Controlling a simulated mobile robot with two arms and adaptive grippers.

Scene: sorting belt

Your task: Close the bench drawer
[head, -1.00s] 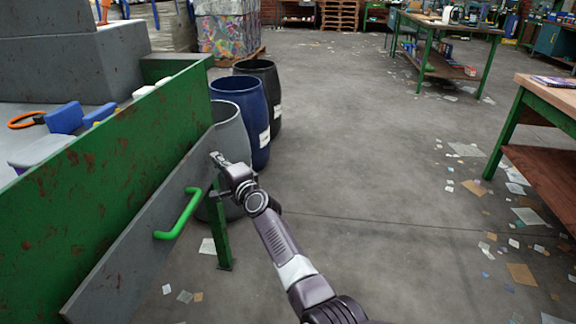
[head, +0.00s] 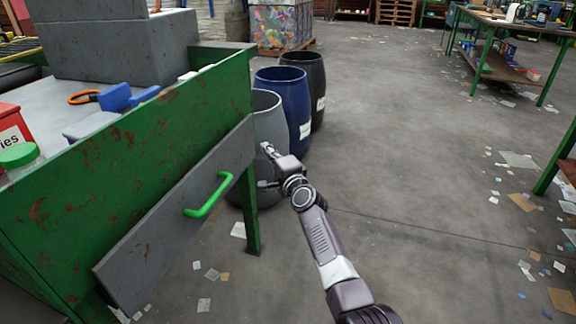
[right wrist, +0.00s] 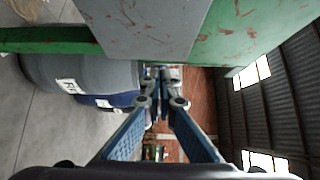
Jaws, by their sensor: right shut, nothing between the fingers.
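The bench drawer is a grey front panel (head: 170,240) with a bright green handle (head: 210,197), set on the side of the green bench (head: 130,150) at the left of the head view. How far it stands out from the bench is hard to tell. My right gripper (head: 268,150) is shut and empty, just right of the drawer's far end and apart from the handle. In the right wrist view its fingers (right wrist: 162,82) meet, with a grey panel (right wrist: 145,25), apparently the drawer front, close by at the top. My left gripper is out of view.
Grey, blue (head: 283,103) and black (head: 315,82) barrels stand behind my right gripper. A green bench leg (head: 251,215) stands below the drawer's far end. The bench top holds a red box (head: 10,135) and blue items. Open floor lies to the right, with scattered paper.

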